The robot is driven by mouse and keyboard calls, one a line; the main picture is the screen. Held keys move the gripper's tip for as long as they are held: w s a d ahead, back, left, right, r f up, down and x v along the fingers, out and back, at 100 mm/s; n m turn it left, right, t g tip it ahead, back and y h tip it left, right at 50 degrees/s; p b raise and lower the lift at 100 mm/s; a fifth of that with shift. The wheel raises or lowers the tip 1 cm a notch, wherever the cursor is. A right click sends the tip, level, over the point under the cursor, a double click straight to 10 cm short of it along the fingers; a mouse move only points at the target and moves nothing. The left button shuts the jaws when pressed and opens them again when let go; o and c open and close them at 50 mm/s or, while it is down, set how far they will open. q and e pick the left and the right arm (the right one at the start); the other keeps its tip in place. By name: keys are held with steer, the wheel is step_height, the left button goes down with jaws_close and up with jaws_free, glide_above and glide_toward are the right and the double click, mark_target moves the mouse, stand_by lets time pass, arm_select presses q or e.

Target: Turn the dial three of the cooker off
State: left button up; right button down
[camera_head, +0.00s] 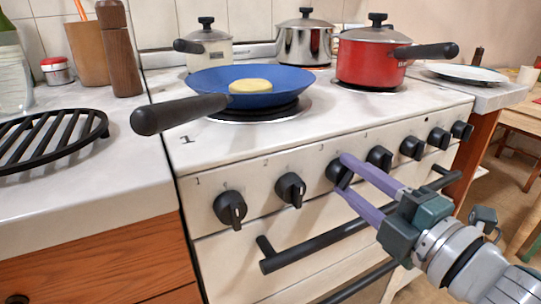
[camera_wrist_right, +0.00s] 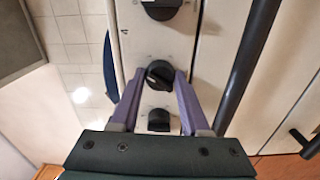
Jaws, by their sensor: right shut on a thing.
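The cooker (camera_head: 215,181) has a row of black dials along its white front panel. Dial three (camera_head: 331,171) is third from the left. The purple fingers of my right gripper (camera_head: 343,175) are closed around it, one finger above and one below in the head view. In the right wrist view the dial (camera_wrist_right: 160,74) sits between the fingertips (camera_wrist_right: 160,84), and its grip bar looks slanted. The fingers partly hide the dial in the head view, so its exact setting is hard to read. My left gripper is not in view.
Dial two (camera_head: 290,189) and dial four (camera_head: 379,158) flank the gripper closely. A black oven handle (camera_head: 315,246) runs below. On the hob are a blue pan (camera_head: 212,84) with a yellow item, a red pot (camera_head: 365,65) and other pots. Pan handle (camera_head: 178,114) overhangs left.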

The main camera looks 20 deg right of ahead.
steer(key=n+b, duration=0.1)
steer(key=n, duration=0.4)
steer(key=shift+n, duration=1)
steer(key=shift+r, duration=0.1)
steer(key=shift+c, duration=1.9)
jaws_free()
steer(key=s, duration=1)
steer(key=shift+d+b, duration=0.3)
steer(key=shift+d, duration=0.1)
